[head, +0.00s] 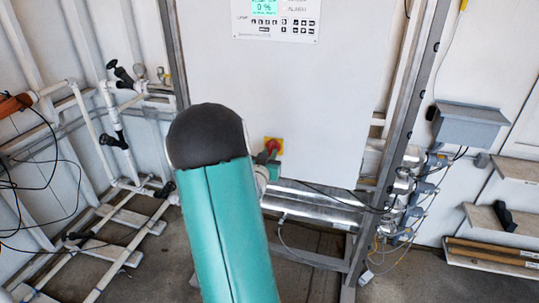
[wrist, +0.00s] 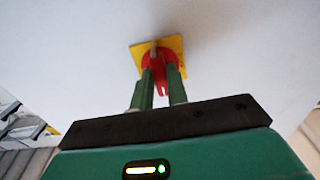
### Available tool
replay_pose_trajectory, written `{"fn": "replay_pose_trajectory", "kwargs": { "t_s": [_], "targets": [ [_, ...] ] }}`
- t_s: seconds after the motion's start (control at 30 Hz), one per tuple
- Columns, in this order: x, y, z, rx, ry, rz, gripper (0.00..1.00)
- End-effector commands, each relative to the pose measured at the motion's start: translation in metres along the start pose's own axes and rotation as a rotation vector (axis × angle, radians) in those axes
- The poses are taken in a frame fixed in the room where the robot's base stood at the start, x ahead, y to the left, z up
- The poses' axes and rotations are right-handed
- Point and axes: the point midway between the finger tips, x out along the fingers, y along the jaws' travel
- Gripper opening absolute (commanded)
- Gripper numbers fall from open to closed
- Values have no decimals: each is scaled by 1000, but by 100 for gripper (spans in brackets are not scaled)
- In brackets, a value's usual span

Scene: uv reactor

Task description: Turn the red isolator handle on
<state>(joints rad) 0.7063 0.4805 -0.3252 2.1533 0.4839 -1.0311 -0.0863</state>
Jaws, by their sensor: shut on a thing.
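The red isolator handle (wrist: 158,60) sits on a yellow square plate (wrist: 176,46) on the white cabinet front. My gripper (wrist: 158,80) reaches up to it, its two green fingers close together with red between and around their tips; it is shut on the handle. The fingertips partly hide the handle, so its exact angle is hard to tell. In the head view the handle (head: 273,146) and its yellow plate (head: 279,142) show small at the cabinet's lower part, just right of my arm, which hides most of the gripper.
The white cabinet (head: 330,100) has a display panel (head: 275,18) at its top and stands in a metal frame. White pipes with black valves (head: 115,140) run on the left. A grey box (head: 468,125) and shelves (head: 510,225) stand on the right. Shiny tubes lie below the cabinet.

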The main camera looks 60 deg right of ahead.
Motion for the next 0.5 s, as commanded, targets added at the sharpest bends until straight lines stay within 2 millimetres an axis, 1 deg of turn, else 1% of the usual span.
{"fn": "replay_pose_trajectory", "kwargs": {
  "t_s": [0.23,0.27,0.3,0.37,0.5],
  "targets": [
    [0,-1,-1,2,2,-1,0],
    [0,-1,-1,2,2,-1,17],
    [0,-1,-1,2,2,-1,25],
    [0,0,-1,1,2,-1,37],
    [0,0,0,1,1,0,37]
  ]
}}
